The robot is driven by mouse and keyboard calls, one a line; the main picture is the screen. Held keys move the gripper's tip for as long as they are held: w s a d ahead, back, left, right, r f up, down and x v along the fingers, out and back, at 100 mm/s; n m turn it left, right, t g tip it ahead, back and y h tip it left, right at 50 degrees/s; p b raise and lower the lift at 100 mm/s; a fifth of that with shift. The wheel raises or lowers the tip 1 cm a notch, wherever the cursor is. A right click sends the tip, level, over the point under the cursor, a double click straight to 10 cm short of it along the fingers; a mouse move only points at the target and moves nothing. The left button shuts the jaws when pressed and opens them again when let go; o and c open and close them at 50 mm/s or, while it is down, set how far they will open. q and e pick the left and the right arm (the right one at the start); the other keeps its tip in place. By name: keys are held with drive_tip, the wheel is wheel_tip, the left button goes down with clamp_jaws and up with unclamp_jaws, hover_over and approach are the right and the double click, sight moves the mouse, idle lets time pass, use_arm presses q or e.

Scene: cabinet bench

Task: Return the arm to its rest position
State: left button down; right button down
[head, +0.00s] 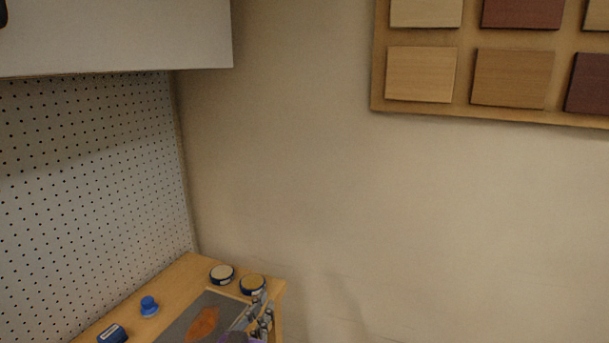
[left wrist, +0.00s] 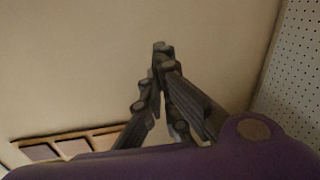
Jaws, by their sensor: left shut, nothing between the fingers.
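My left gripper (head: 265,318) shows at the bottom of the head view, in front of the right end of the wooden bench (head: 180,280). It is shut and empty. In the left wrist view the same gripper (left wrist: 160,50) has its fingertips together, with the bare wall behind them. Most of my left arm is outside the head view. My right gripper is not in view.
On the bench are two round tins (head: 222,273), a blue knob-like object (head: 149,306), a dark blue block (head: 112,334) and a grey mat (head: 190,322) with an orange-brown piece (head: 203,323). A pegboard (head: 90,200) and white cabinet (head: 120,35) stand left. The wall right is clear below the sample board (head: 465,105).

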use_arm(q)
drive_tip(key=s+a+f+g+y, duration=0.1)
drive_tip(key=s+a+f+g, duration=0.2)
drive_tip(key=s+f, duration=0.6)
drive_tip(key=s+a+f+g+y, duration=0.15)
drive_tip(key=s+a+f, duration=0.25)
drive_tip(key=s+f, duration=0.55)
drive_tip(key=s+a+f+g, duration=0.2)
drive_tip(key=s+f, duration=0.4)
drive_tip(key=s, duration=0.3)
drive_tip(key=s+a+f+g+y+p, duration=0.1)
drive_tip(key=s+a+f+g, duration=0.1)
drive_tip(key=s+f, duration=0.4)
drive_tip(key=s, duration=0.4)
drive_tip(key=shift+a+f+n+g, duration=0.15)
drive_tip(key=shift+f+n+g, duration=0.15)
drive_tip(key=shift+n+g, duration=0.1)
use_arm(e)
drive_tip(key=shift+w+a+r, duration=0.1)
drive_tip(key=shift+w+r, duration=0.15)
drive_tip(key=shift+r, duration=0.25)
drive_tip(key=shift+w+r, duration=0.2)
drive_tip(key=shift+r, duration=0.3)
